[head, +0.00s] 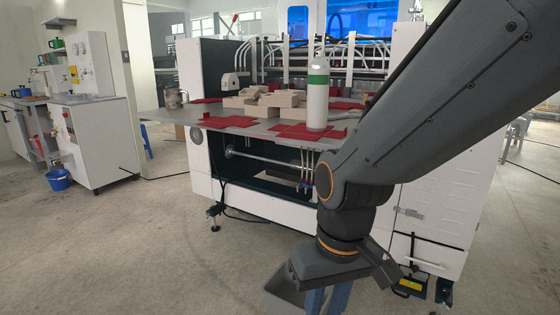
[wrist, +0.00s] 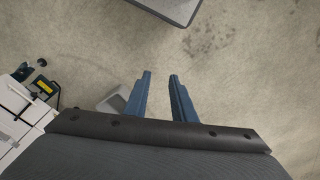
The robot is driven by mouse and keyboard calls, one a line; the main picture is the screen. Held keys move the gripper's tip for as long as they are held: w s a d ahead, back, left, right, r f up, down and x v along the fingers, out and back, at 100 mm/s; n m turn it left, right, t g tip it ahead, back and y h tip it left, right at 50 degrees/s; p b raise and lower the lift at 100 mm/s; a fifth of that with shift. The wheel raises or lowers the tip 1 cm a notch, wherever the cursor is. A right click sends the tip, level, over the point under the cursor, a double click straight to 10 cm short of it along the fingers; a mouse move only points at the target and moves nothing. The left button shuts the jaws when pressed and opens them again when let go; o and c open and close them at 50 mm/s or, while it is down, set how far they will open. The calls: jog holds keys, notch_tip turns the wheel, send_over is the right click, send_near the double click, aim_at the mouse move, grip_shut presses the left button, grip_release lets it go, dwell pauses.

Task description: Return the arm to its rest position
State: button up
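My arm reaches down across the right of the head view, in front of the white machine. My gripper (head: 328,300) hangs at the bottom edge of that view, pointing down, with its fingertips cut off. In the wrist view, the two blue fingers of my gripper (wrist: 160,76) stand apart with bare floor between them. Nothing is held between them.
The white box-forming machine (head: 440,215) stands close behind my arm. Its grey table (head: 235,121) bears red flat pieces, tan blocks and a green-banded white bottle (head: 317,95). Open floor (head: 130,255) lies left.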

jog(key=s+d+r+m+p, duration=0.2)
jog(key=d+r+m+p, duration=0.1)
jog(key=d+r+p, duration=0.9)
jog(key=shift+s+r+h+p, duration=0.3)
jog(key=shift+r+p, duration=1.15)
jog(key=shift+p, duration=1.75)
